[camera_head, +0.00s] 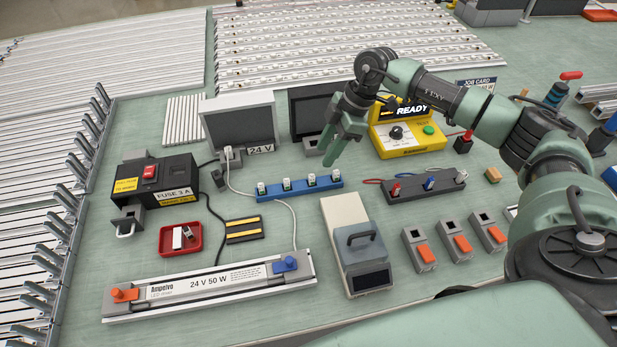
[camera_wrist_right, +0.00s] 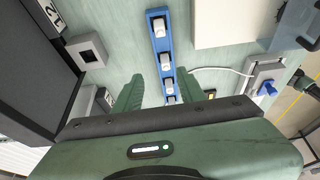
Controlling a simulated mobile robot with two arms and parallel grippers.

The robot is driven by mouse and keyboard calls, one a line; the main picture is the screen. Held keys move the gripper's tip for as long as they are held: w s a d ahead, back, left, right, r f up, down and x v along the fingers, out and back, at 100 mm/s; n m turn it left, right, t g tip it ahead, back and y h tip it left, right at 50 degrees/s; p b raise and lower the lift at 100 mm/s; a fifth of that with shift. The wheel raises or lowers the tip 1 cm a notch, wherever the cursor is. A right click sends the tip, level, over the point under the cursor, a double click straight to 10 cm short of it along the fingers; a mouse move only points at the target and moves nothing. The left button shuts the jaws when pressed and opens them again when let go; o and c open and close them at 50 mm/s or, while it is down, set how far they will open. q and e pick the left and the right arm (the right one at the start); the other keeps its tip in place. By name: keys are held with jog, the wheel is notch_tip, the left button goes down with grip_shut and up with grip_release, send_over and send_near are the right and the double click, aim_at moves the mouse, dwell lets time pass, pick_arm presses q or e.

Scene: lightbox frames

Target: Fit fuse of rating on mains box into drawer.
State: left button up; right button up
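The black mains box (camera_head: 160,178) at left has a red switch and a label reading FUSE 3 A. A grey part that looks like its drawer (camera_head: 128,216) sticks out at the front, with a pale loop below it. Several white-topped fuses stand in a blue rack (camera_head: 270,193); their ratings are too small to read. The rack also shows in the wrist view (camera_wrist_right: 157,38). My right gripper (camera_head: 323,157) is above and behind the rack. In the wrist view its fingers (camera_wrist_right: 160,88) are apart with nothing between them, the rack lying beyond. My left gripper is out of view.
A red tray (camera_head: 164,240) with small pale pieces lies near the drawer. An LED driver (camera_head: 190,294) lies in front. A grey-and-cream device (camera_head: 365,268), a dark rack (camera_head: 420,193) and a yellow tester (camera_head: 408,146) stand to the right. A cable crosses beside the blue rack.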

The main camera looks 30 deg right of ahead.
aim_at(313, 174)
jog(key=p+x, duration=0.1)
jog(key=x, duration=0.1)
jog(key=p+x, duration=0.1)
jog(key=x, duration=0.3)
jog(key=shift+s+a+p, duration=0.4)
jog(key=shift+a, duration=0.05)
jog(key=shift+w+a+f, duration=0.1)
jog(key=shift+a+f, duration=0.15)
jog(key=shift+f, duration=0.35)
grip_shut()
